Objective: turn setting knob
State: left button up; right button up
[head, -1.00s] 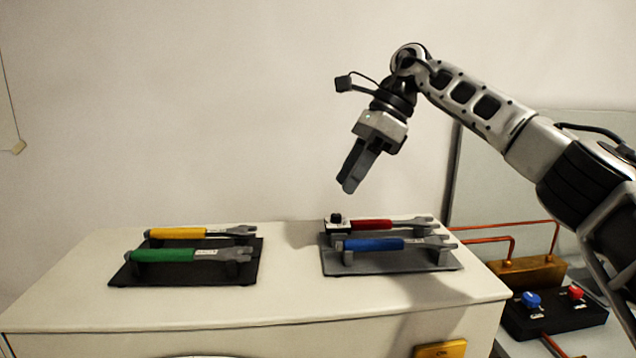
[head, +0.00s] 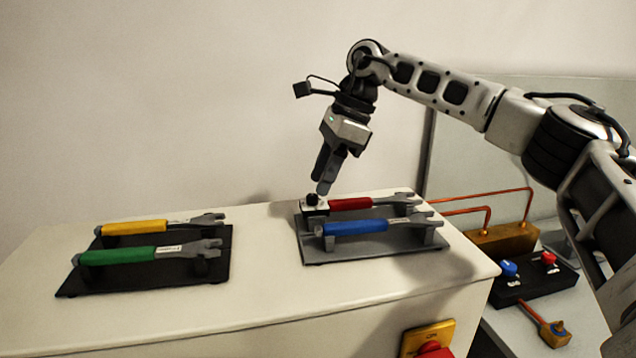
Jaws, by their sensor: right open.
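My left gripper is not in view.
Red (head: 350,204) and blue (head: 358,227) wrenches lie on the grey stand, close to the knob. Yellow (head: 140,228) and green (head: 125,255) wrenches lie on a black stand (head: 72,284) at left. A black box with blue and red knobs (head: 535,283) and copper pipes (head: 485,190) are at right.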

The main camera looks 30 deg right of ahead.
aim_at(312, 199)
jog(key=shift+x, duration=1)
jog(key=shift+w+a+f, duration=0.1)
jog(key=shift+f, duration=0.15)
grip_shut()
